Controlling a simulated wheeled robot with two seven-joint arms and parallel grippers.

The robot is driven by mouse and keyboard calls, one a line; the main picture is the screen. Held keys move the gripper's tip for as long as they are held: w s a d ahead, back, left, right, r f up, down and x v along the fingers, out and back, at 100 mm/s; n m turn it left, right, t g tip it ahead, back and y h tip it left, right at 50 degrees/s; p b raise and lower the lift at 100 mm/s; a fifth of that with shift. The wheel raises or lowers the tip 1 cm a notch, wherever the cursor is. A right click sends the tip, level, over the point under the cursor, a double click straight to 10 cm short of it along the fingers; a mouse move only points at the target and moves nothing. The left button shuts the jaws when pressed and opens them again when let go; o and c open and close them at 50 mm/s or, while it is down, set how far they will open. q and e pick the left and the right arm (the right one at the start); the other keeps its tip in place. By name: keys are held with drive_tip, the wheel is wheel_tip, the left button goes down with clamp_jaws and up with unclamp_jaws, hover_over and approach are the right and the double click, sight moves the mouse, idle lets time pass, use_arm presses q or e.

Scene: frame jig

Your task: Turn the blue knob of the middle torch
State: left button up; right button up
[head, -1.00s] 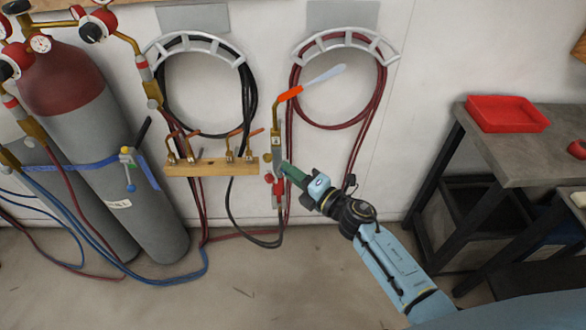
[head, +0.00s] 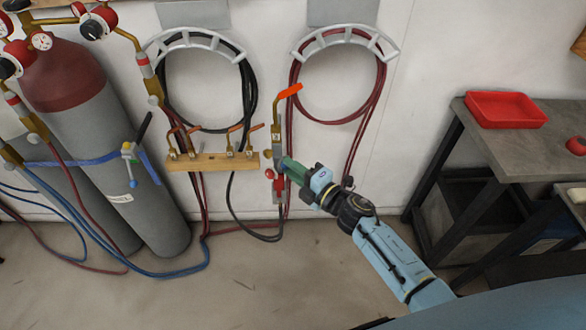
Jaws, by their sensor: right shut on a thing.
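A brass torch (head: 275,132) with an orange tip (head: 289,91) stands upright by the wall, right of a wooden rack (head: 222,162). A red knob (head: 269,174) shows low on its left side. My right gripper (head: 284,167) comes in from the lower right, with its green fingers shut at the torch's right side, level with the lower valve. The blue knob is hidden; it seems to be between the fingers. No flame shows at the tip. Smaller copper-tipped torches (head: 230,140) stand on the rack. My left gripper is out of view.
Black and red hoses (head: 375,120) hang on wall brackets and run down near the torch. A dark workbench (head: 500,150) with a red tray (head: 505,108) stands at right.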

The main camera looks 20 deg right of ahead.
drive_tip(key=o, duration=1)
drive_tip(key=v, duration=1.3)
drive_tip(key=shift+s, duration=0.2)
drive_tip(key=shift+d, duration=0.1)
drive_tip(key=s+d+f+m+g+h+b, duration=0.1)
drive_tip(key=s+f+m+g+h, duration=0.2)
drive_tip(key=f, duration=0.6)
drive_tip(key=s+d+f+m+g+h, duration=0.1)
drive_tip(key=s+d+f+m+h, duration=0.1)
drive_tip(key=s+f+m, duration=0.5)
drive_tip(key=d+f+m+g+h+b, duration=0.1)
drive_tip(key=f+m+h, duration=0.15)
drive_tip(key=f, duration=0.85)
drive_tip(key=s+a+f+m+g, duration=0.1)
drive_tip(key=s+f+m+g, duration=0.3)
drive_tip(key=s+f, duration=0.4)
drive_tip(key=s+f+m+g+h, duration=0.1)
drive_tip(key=s+f+m+g, duration=0.3)
drive_tip(key=s, duration=1.5)
wheel_tip(320, 180, down, 4)
drive_tip(key=shift+s+a+r+m+g+b, duration=0.15)
drive_tip(key=shift+a+m+g+b, duration=0.25)
drive_tip(key=shift+g, duration=0.5)
